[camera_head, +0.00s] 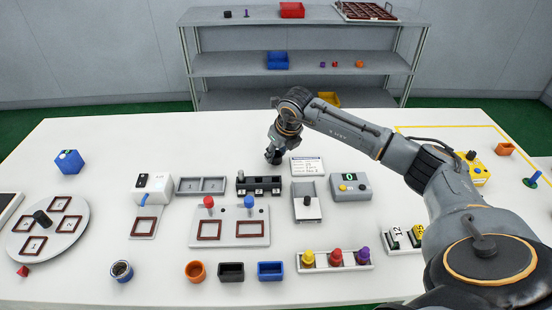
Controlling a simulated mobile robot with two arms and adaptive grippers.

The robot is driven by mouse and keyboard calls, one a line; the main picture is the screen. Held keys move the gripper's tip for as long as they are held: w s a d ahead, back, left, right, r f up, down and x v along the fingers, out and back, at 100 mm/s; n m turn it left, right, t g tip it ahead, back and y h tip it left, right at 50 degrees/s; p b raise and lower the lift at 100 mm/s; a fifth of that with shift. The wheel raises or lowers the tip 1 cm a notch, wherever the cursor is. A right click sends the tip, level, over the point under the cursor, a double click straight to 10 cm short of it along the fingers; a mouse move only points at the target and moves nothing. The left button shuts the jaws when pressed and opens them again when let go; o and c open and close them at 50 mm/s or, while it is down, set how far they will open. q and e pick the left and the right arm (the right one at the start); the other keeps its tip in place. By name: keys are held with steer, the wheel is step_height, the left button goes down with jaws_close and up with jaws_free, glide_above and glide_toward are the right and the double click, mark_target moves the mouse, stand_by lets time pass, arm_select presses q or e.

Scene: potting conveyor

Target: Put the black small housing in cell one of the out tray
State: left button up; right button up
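A small black open-topped rectangular housing (231,272) stands upright at the front of the white table, between an orange round cup and a blue box. A shallow grey tray (187,187) with two empty-looking compartments lies further back; it may be the out tray, but I cannot read a label. My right gripper (273,157) points down over the back of the table, well apart from the black housing. It is small and dark here, so I cannot tell whether its fingers are open or shut. I see nothing clearly held. My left gripper is not in view.
An orange cup (195,271) and a blue box (270,271) flank the black housing. Behind is a grey plate (229,240) with red and blue knobs. A black rack (240,187) stands near my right gripper. A round dial plate (45,255) is at left.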

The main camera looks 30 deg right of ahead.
steer(key=shift+c, duration=0.7)
steer(key=shift+r, duration=0.1)
